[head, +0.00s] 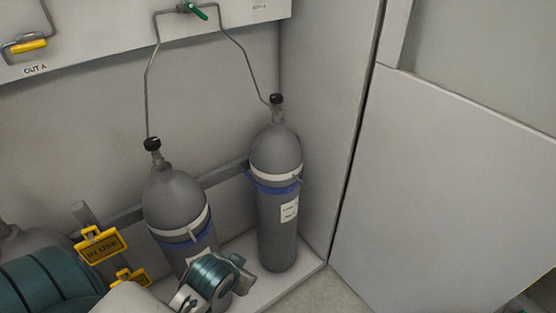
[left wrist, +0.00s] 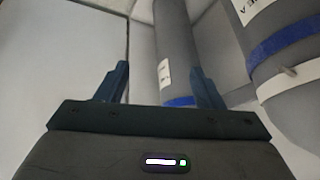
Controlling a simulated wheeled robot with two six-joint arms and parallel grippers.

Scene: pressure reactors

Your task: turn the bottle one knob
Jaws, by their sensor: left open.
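Two grey gas bottles stand at the wall in the head view: a nearer left one (head: 174,200) and a right one (head: 277,160) in the corner. Each has a black knob on top, left (head: 152,144) and right (head: 277,99). I cannot read which is bottle one. My left arm's wrist covers the lower left bottle in the head view. My left gripper (left wrist: 160,72) is open and empty in the left wrist view, low beside the bottles. One bottle (left wrist: 176,50) shows beyond its fingers, a closer one (left wrist: 281,70) at right. No knob shows there. My right gripper is not in view.
Thin metal pipes run from both knobs up to a panel (head: 110,38) with a green-handled valve (head: 199,12). Blue straps hold the bottles. Yellow "IN USE" tags (head: 101,245) hang at left. A wall panel (head: 325,120) stands close right of the right bottle.

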